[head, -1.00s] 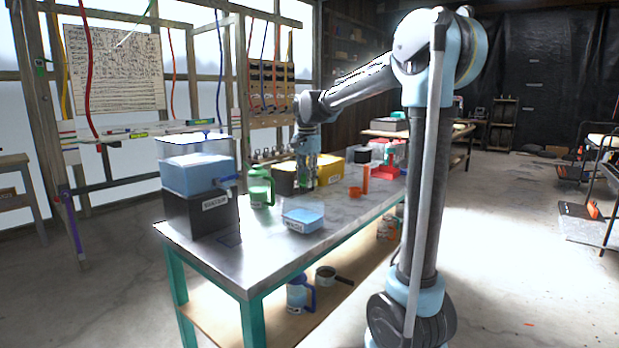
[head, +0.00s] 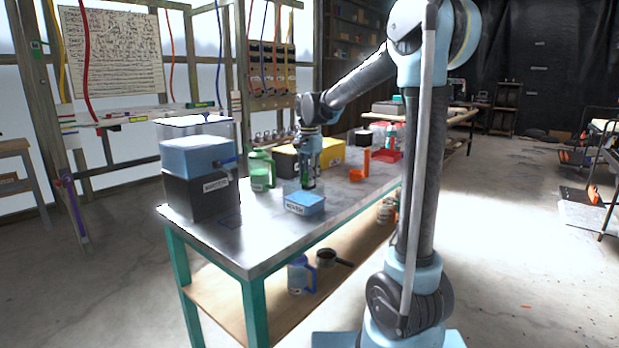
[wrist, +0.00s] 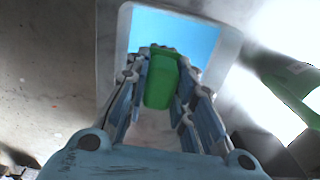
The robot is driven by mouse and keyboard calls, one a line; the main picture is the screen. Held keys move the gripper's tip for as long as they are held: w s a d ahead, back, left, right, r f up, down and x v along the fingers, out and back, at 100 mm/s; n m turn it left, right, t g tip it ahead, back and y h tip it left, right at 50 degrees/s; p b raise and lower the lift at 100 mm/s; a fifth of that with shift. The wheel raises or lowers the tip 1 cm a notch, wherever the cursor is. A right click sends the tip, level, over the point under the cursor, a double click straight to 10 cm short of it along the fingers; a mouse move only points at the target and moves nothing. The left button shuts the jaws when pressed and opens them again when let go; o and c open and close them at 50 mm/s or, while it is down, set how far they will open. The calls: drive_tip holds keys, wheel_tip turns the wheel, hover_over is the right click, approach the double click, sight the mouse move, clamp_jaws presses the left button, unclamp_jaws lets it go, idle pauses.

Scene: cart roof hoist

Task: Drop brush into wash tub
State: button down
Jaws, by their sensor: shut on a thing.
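The wash tub (head: 304,210) is a small, low tub with a label on its front and blue inside. It stands on the metal-topped bench. In the wrist view the wash tub (wrist: 133,60) shows its pale rim and blue inside just beyond my fingertips. My gripper (head: 308,186) points down right at the tub's back edge. It is shut on the green brush (wrist: 160,85), which sits between the fingers and overlaps the tub's blue area in the wrist view. I cannot tell how high the brush is above the tub. In the head view the brush is mostly hidden by the fingers.
A green jug (head: 261,170) stands left of the gripper, and a clear tank of blue liquid (head: 197,157) on a black base stands further left. A yellow box (head: 331,152) and an orange piece (head: 359,173) are behind.

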drive_tip(key=c, duration=1.3)
unclamp_jaws()
wheel_tip(320, 180, up, 12)
drive_tip(key=s+d+f+n, duration=0.2)
drive_tip(key=s+d+f, duration=0.2)
drive_tip(key=s+d, duration=0.5)
drive_tip(key=s+d+f+n, duration=0.2)
drive_tip(key=s+d+f, duration=0.2)
drive_tip(key=s+f, duration=0.3)
drive_tip(key=s+d+f+n+t, duration=0.1)
drive_tip(key=s+d+f, duration=0.3)
drive_tip(key=s+f, duration=0.4)
drive_tip(key=s+d+f+n+t, duration=0.1)
drive_tip(key=s+d+f+n, duration=0.2)
drive_tip(key=s+f, duration=0.4)
drive_tip(key=shift+s+d+f, duration=0.2)
drive_tip(key=shift+s+d, duration=0.2)
drive_tip(key=shift+d, duration=0.45)
